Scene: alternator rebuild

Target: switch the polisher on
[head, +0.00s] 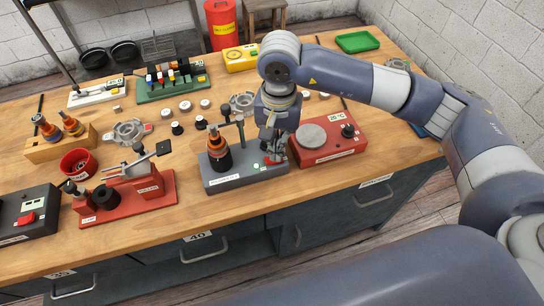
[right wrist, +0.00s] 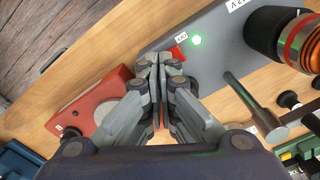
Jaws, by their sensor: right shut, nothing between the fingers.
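A grey machine (head: 222,181), which I take to be the polisher, stands near the table's front edge; its label is too small to read. It carries a dark and copper part (head: 217,155) and a post. A green lamp (head: 257,165) glows on its base, also in the right wrist view (right wrist: 196,40). A red switch (right wrist: 178,53) sits beside the lamp. My right gripper (right wrist: 156,60) is shut and empty, its fingertips at the machine's edge right beside the switch. I cannot tell whether they touch it. My left gripper is not in view.
A red unit (head: 331,152) with a round plate and a knob stands close on the right. A red fixture (head: 120,205) stands to the left. Small caps (head: 185,106) and a metal housing (head: 128,131) lie behind. Some bare wood shows between them.

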